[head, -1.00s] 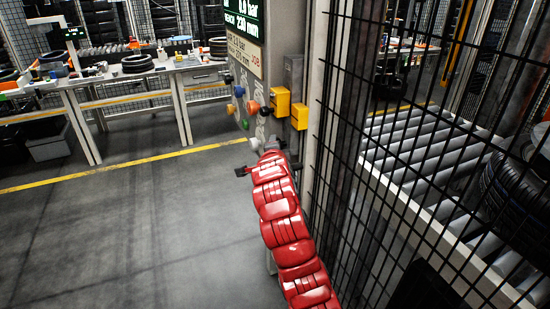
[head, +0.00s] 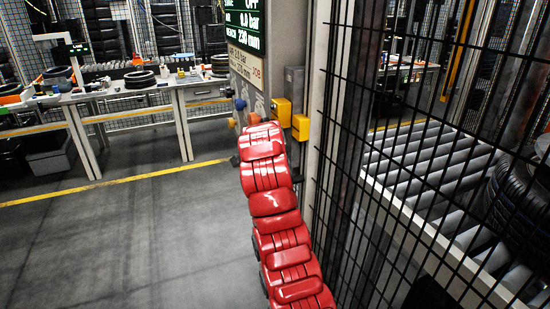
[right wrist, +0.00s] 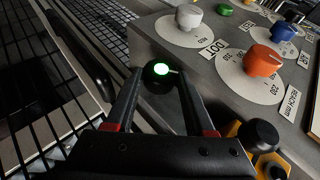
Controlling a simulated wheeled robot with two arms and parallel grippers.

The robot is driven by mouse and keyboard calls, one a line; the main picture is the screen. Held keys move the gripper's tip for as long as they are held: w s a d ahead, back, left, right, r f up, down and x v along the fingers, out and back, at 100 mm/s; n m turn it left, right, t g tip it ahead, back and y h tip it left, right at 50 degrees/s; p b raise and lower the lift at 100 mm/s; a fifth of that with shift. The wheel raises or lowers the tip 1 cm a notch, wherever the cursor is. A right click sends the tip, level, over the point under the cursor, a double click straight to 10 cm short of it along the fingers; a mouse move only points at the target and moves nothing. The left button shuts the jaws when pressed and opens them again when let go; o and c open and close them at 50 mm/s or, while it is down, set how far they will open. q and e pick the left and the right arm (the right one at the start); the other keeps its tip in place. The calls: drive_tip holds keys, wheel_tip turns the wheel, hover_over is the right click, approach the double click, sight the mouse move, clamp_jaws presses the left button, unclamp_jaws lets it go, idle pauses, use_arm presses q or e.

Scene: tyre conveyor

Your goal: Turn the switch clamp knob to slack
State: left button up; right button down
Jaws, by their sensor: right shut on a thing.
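A black round knob (right wrist: 158,86) with a lit green top stands at the panel's near edge in the right wrist view. My right gripper (right wrist: 158,82) is shut on it, one finger on each side. Its label is not readable, so I cannot tell the knob's setting. In the head view my red right arm reaches up to the grey control panel and hides the gripper and this knob. My left gripper is in neither view.
The panel carries an orange knob (right wrist: 263,61), a white knob (right wrist: 189,16) and a blue knob (right wrist: 283,31). A display (head: 245,30) reads OFF, 0.0 bar and 230 mm. A wire fence (head: 345,150) and roller conveyor (head: 430,165) lie right.

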drive_tip(key=shift+c, duration=1.3)
unclamp_jaws()
drive_tip(key=shift+t, duration=0.3)
